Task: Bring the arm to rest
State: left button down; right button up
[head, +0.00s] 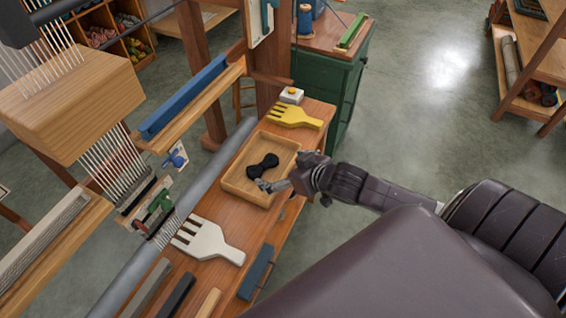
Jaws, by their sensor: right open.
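My right arm comes in from the right, and my right gripper (272,186) is open over the near right side of a shallow wooden tray (231,184). A black wool skein (262,166), narrow in the middle, lies in the tray just beyond the fingertips. The fingers look apart from the skein, though the gap is small and hard to judge. My left gripper does not show.
On the wooden bench lie a yellow comb (295,116) behind the tray and a white comb (209,241) in front. A loom with a grey roller (187,213) runs along the left. A green cabinet (343,95) stands behind. Open floor (430,130) lies to the right.

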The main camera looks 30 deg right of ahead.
jog(key=s+a+f+g+h, duration=0.1)
jog(key=s+a+f+g, duration=0.25)
jog(key=s, duration=0.75)
jog(key=s+a+f+g, duration=0.2)
jog(key=s+a+g, duration=0.25)
jog(key=s, duration=0.65)
notch_tip(320, 180, down, 24)
jog(key=s, duration=0.1)
jog(key=s+d+f+n+g, duration=0.1)
jog(key=s+d+f, duration=0.1)
jog(key=s+f, duration=1.5)
jog(key=shift+s+f+g, duration=0.15)
jog(key=shift+s+g, duration=0.15)
jog(key=shift+s, duration=0.2)
